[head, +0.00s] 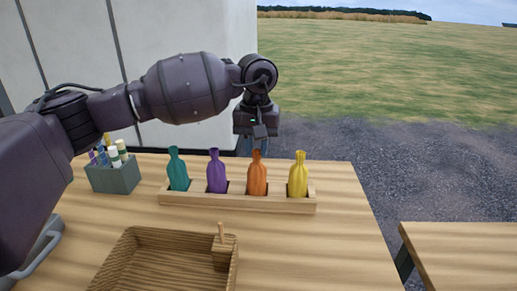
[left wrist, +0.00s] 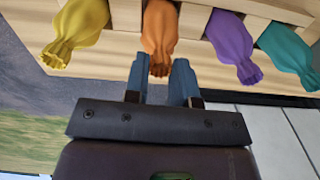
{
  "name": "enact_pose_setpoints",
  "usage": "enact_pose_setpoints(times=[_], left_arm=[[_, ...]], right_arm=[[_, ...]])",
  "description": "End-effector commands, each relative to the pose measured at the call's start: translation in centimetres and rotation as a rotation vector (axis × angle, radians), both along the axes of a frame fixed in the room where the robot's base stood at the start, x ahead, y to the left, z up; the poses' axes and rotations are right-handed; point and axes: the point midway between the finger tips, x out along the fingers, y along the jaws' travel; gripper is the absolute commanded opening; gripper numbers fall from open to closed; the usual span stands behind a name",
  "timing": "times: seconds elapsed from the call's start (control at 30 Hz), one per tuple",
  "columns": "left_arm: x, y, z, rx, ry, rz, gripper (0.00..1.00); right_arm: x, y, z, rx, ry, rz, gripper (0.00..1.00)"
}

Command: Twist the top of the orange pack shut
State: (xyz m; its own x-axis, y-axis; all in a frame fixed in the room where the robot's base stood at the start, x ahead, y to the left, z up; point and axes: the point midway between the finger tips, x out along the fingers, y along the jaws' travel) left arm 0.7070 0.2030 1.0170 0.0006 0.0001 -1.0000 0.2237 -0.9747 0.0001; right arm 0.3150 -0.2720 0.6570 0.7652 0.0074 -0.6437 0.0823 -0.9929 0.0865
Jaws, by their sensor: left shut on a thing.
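The orange pack (head: 257,180) stands upright in a slot of the wooden rack (head: 240,203), between the purple pack (head: 216,176) and the yellow pack (head: 298,179). The frilled end of the top shows between the fingers. The right gripper is not in view.
A teal pack (head: 177,173) fills the rack's left slot. A grey box (head: 116,180) of marker-like sticks stands further left. A wooden tray (head: 123,250) with a small block and peg (head: 222,240) lies in front. Table space right of the rack is clear.

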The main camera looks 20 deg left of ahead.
Motion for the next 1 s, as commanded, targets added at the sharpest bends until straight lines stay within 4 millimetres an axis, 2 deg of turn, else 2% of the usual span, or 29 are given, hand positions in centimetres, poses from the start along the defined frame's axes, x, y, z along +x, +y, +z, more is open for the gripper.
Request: enact_pose_setpoints(times=[0.03, 0.2, 0.47, 0.7, 0.83, 1.0], left_arm=[[0.1, 0.0, -0.5, 0.001, 0.005, -0.042, 0.13], [0.1, 0.0, -0.5, -0.001, 0.006, -0.19, 0.13], [0.1, 0.0, -0.5, -0.001, 0.006, -0.413, 0.13], [0.1, 0.0, -0.7, -0.002, 0.008, -0.667, 0.13], [0.1, 0.0, -0.6, -0.003, 0.006, -0.794, 0.13], [0.0, 0.0, -0.2, -0.001, 0.003, -0.857, 0.13]], right_arm=[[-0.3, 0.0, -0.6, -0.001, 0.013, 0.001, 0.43], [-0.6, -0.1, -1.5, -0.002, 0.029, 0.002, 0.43], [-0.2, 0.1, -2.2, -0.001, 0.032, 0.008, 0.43], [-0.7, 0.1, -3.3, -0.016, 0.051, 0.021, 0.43], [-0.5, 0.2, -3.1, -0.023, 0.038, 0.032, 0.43], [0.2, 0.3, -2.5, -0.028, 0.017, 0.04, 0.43]])
